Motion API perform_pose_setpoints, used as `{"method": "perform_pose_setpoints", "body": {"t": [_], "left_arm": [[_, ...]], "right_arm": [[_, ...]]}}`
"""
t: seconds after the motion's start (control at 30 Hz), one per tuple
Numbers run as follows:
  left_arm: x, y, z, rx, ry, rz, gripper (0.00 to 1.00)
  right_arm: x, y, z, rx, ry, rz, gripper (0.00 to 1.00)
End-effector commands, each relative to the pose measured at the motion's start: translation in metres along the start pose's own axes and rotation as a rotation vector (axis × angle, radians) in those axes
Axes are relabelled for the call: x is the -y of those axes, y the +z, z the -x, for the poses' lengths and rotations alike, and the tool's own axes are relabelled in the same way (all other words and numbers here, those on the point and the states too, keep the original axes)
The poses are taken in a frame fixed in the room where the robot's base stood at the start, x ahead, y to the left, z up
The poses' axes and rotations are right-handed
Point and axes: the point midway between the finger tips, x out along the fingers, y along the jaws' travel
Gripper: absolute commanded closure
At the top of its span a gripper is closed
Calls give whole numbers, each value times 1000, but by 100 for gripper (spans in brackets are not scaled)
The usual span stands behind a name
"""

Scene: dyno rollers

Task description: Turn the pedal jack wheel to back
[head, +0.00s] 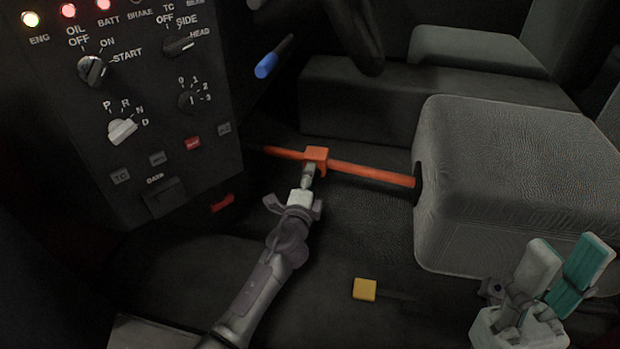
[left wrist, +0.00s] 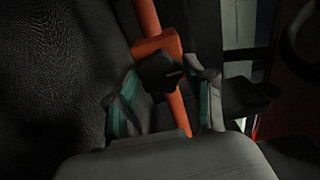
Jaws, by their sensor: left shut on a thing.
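The pedal jack is an orange rod (head: 370,174) running across the footwell into the grey seat block, with an orange block (head: 316,154) on it. In the left wrist view the orange block (left wrist: 155,45) carries a black pedal jack wheel (left wrist: 160,70). My left gripper (head: 308,172) is at the block, its fingers on both sides of the wheel and shut on it. The wheel is mostly hidden by the gripper in the head view. My right gripper (head: 562,272) is at the lower right, open and empty, with its teal-padded fingers apart.
A black control panel (head: 150,100) with knobs and lights stands at the left. A grey seat (head: 520,180) fills the right, beside my right gripper. A blue-tipped lever (head: 267,65) is above the rod. A yellow block (head: 364,289) sits low in the middle.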

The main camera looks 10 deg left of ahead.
Motion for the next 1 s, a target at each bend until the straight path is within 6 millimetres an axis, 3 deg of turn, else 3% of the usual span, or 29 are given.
{"method": "perform_pose_setpoints", "body": {"t": [0.27,0.3,0.43,0.77,1.0], "left_arm": [[-2,-1,1,-2,2,-5,81],[-2,-1,1,-2,2,-5,45],[-1,-1,0,-2,2,-4,23],[-1,0,1,-1,1,-2,22],[-2,0,32,-1,3,-1,22]], "right_arm": [[0,0,0,1,0,0,60],[0,0,0,1,0,0,60],[0,0,0,1,-1,0,60],[0,0,-1,-1,-4,1,60],[0,0,-1,-1,-3,0,60]]}}
